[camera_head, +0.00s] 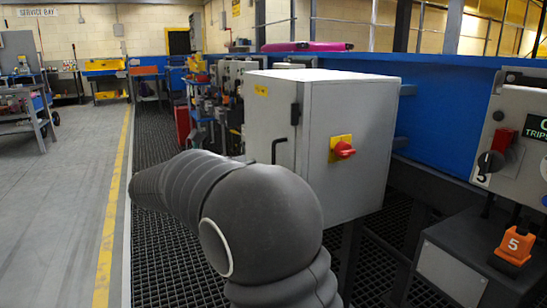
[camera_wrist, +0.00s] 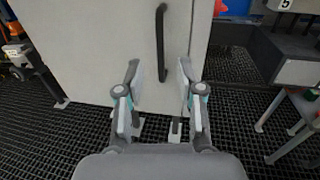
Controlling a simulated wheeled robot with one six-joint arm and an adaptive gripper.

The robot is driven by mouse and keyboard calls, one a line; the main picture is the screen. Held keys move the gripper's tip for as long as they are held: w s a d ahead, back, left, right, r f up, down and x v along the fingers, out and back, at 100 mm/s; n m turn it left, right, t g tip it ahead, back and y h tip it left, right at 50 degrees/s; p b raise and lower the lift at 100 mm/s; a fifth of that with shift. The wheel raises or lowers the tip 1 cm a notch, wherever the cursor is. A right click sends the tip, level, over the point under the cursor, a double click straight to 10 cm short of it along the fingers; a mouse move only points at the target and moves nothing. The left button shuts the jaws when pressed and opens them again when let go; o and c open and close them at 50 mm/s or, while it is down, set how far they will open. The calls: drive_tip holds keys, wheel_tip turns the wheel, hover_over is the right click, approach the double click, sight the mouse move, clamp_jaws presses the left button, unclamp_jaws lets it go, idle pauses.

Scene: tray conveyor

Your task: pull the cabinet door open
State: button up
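The cabinet (camera_head: 352,115) is a light grey box with a red rotary switch on a yellow plate on its right face. Its door (camera_head: 262,112) is on the face turned to the left and looks shut. A black bar handle (camera_head: 279,150) shows on the door in the head view. In the wrist view the handle (camera_wrist: 161,42) stands upright on the pale door panel. My gripper (camera_wrist: 158,72) is open and empty, with one finger on each side of the handle's lower part. I cannot tell whether the fingertips reach around it. The head view does not show my gripper.
A blue conveyor beam (camera_head: 440,118) runs behind the cabinet. A control panel (camera_head: 515,140) and a grey box with an orange tag (camera_head: 514,246) stand at the right. Equipment (camera_head: 215,100) crowds beyond the door. The grey floor (camera_head: 70,190) at left is clear.

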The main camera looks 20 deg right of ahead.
sight(274, 155)
drive_tip(key=x, duration=1)
drive_tip(key=shift+b, duration=0.4)
clamp_jaws()
